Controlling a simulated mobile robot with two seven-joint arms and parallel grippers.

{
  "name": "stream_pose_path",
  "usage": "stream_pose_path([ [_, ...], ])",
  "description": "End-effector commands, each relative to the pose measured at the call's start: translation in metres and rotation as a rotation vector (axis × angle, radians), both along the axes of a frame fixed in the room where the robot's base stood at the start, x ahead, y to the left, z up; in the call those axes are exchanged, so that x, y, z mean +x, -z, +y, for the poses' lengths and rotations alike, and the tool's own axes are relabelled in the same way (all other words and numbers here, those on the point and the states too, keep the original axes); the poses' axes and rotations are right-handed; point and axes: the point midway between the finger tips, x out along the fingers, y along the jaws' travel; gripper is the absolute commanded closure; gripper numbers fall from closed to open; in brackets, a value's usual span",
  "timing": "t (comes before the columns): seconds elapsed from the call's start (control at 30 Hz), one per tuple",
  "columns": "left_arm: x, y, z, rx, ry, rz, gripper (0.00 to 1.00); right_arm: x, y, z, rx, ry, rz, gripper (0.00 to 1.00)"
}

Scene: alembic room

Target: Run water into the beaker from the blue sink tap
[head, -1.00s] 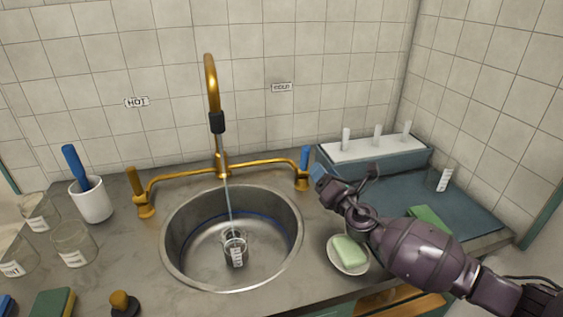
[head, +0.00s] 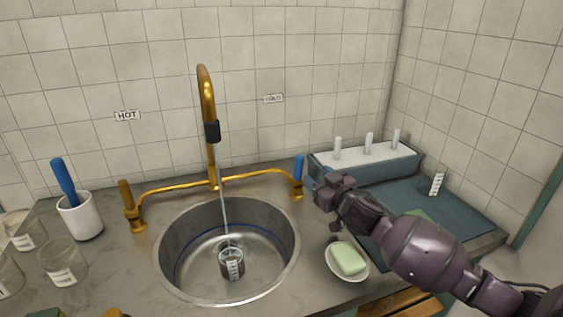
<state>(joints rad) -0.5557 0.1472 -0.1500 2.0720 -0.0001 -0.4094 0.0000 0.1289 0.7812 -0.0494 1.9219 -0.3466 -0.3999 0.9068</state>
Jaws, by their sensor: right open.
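The beaker (head: 232,268) stands upright in the round metal sink (head: 172,278), under the brass spout (head: 207,95). A thin stream of water (head: 225,215) falls from the spout into the beaker; the water level is too small to tell. The blue tap handle (head: 298,168) stands upright at the right end of the brass pipe, on the side of the cold sign (head: 273,98). My right gripper (head: 322,190) is open and empty, just right of the blue tap handle; no grip on it shows. My left gripper is not in view.
A soap dish (head: 334,266) with green soap sits right of the sink, below my right arm. A blue mat (head: 455,217) and a peg rack (head: 340,158) lie behind. Several beakers and a white cup (head: 82,218) stand at the left. The brown-gold tap (head: 127,195) is left.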

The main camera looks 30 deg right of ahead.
Motion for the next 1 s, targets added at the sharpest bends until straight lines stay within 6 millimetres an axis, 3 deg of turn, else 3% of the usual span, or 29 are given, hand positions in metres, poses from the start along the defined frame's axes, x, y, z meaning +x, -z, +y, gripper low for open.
stream_pose_path([
  [0.13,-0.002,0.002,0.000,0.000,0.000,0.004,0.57,-0.005,-0.001,-0.006,0.122,0.002,0.001,0.48],
  [0.37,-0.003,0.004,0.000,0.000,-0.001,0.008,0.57,0.003,-0.002,-0.008,0.158,0.002,-0.001,0.48],
  [1.0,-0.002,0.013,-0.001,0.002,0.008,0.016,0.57,0.087,0.000,-0.011,0.154,0.003,0.001,0.48],
])
